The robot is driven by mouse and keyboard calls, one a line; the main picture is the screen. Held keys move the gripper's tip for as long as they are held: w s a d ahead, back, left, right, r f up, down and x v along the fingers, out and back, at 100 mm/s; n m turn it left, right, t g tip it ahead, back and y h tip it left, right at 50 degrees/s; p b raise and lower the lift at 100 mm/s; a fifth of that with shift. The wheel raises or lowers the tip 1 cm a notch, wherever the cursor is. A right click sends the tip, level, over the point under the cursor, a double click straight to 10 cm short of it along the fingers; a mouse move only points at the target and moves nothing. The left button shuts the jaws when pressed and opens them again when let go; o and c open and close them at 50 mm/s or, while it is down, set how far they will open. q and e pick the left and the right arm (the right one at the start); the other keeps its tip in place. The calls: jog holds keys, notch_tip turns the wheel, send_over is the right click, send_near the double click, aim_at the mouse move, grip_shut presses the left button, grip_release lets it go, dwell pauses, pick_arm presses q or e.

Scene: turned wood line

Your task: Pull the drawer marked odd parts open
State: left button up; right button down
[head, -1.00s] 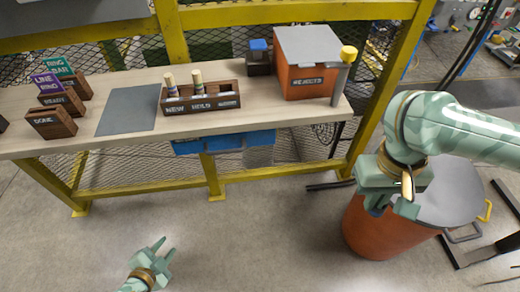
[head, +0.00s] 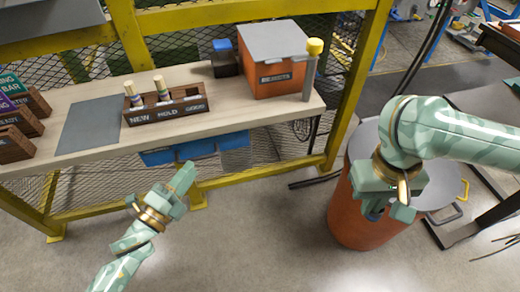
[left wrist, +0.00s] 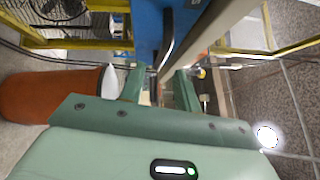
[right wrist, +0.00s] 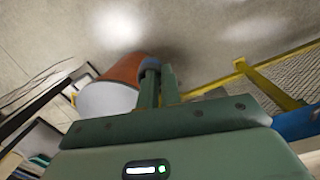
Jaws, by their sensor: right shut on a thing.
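A blue drawer unit (head: 203,149) hangs under the bench's front edge; its marking is too small to read. It also shows at the top of the left wrist view (left wrist: 148,25), with a dark bar beside it. My left gripper (head: 186,176) is just below and in front of it in the head view, apparently clear of it. Its fingers stand apart and empty in the left wrist view (left wrist: 158,88). My right gripper (head: 388,208) is above the orange bin, shut on a small dark blue-grey part (right wrist: 150,64), mostly hidden by the fingers.
The wooden bench (head: 215,125) holds a compartment tray (head: 166,115) with two pegs, a grey mat (head: 88,124), wooden boxes at left and an orange box (head: 275,75). Yellow frame posts (head: 130,45) support it. The orange bin (head: 350,220) stands right. Floor between is clear.

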aim_at(200, 157)
pick_arm(q)
jog(key=x, duration=0.5)
jog(key=shift+w+d+b, duration=0.15)
jog(key=shift+w+b, duration=0.15)
jog(key=shift+w, duration=0.1)
pick_arm(e)
jog(key=shift+f, duration=0.5)
